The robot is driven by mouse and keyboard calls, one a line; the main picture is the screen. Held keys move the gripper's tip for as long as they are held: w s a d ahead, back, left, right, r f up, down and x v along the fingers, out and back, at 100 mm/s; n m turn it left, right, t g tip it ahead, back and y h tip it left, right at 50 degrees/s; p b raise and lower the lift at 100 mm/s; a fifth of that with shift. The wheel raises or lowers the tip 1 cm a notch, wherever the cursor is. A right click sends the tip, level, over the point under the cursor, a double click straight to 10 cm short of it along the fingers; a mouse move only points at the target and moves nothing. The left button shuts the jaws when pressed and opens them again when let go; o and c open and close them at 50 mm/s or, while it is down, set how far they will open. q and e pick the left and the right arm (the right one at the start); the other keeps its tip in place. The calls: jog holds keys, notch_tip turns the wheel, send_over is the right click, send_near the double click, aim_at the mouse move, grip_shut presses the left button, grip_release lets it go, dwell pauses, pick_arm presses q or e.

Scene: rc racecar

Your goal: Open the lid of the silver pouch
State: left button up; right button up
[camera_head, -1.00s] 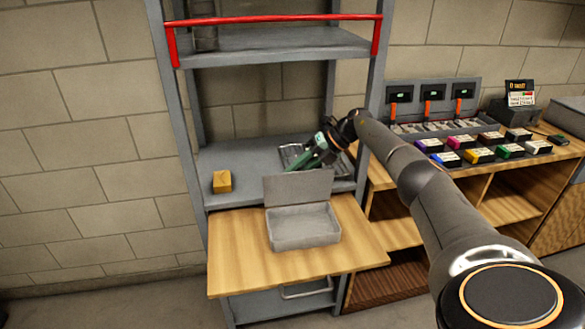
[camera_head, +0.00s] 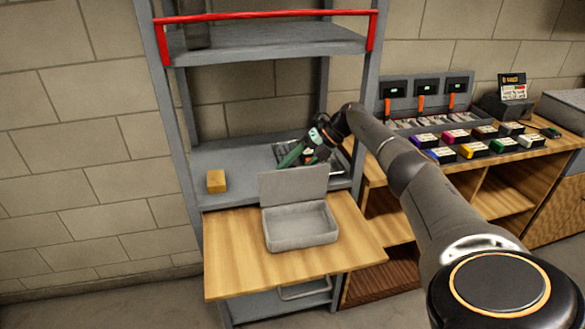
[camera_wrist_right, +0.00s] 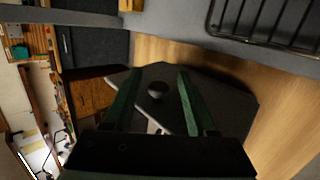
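The silver pouch (camera_head: 300,243) is a grey open-topped box on the wooden board. Its lid (camera_head: 294,185) stands up at the back edge, leaning slightly backward, and the shallow inside shows. My right gripper (camera_head: 288,158), with green fingers, is just behind and above the lid. In the right wrist view my right gripper (camera_wrist_right: 157,88) has its two green fingers spread apart with nothing gripped between them. A dark panel (camera_wrist_right: 225,90) with a round knob (camera_wrist_right: 157,89) shows beyond them, likely the lid. Contact cannot be told. My left gripper is not in view.
The wooden board (camera_head: 230,265) sits at the front of a grey metal shelf (camera_head: 225,165). A yellow block (camera_head: 216,181) and a wire rack (camera_head: 339,165) lie on that shelf. Coloured boxes and chargers fill the bench at right. The board's left side is clear.

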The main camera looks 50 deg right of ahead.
jog(key=b+v, duration=0.1)
jog(key=v, duration=1.1)
jog(key=shift+s, duration=0.2)
jog(key=shift+d+r, duration=0.1)
dwell(0.4)
